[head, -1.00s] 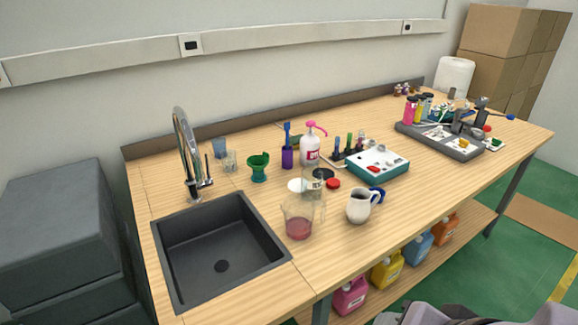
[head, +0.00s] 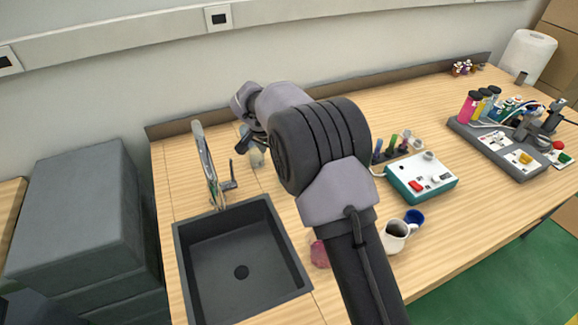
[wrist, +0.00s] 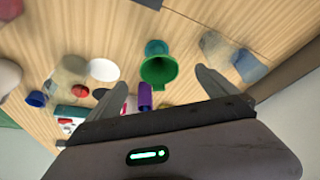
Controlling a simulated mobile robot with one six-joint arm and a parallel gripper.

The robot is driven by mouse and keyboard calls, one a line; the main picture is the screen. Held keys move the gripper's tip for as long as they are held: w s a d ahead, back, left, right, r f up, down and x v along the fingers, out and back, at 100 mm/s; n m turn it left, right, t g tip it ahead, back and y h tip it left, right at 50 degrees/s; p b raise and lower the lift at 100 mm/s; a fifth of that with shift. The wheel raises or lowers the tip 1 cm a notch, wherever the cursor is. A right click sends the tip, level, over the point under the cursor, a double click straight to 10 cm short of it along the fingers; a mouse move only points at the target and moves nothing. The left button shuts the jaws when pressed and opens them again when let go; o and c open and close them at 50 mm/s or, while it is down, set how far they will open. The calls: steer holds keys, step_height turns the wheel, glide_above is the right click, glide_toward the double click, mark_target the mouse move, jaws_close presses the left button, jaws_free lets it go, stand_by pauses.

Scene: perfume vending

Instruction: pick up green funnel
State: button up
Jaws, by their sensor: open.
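The green funnel (wrist: 158,67) shows in the wrist view, standing on the wooden counter with its wide mouth toward the camera. My gripper (wrist: 155,82) is open and empty; its two fingers lie to the left and right of the funnel in that picture, with the funnel apart from both. In the head view my arm hides the funnel, and the gripper's fingertips cannot be made out there.
The sink (head: 240,262) and faucet (head: 206,165) are left of my arm. A teal device (head: 422,178) is to the right.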

steer(key=x, duration=0.4)
steer(key=shift+f+b, duration=0.1)
steer(key=shift+b, duration=0.25)
steer(key=x, duration=0.1)
steer(key=b+x, duration=0.1)
steer(key=x, duration=0.1)
steer(key=b+x, duration=0.1)
steer(key=x, duration=0.1)
steer(key=shift+w+d, duration=0.3)
steer(key=shift+d, duration=0.1)
steer(key=c, duration=1.4)
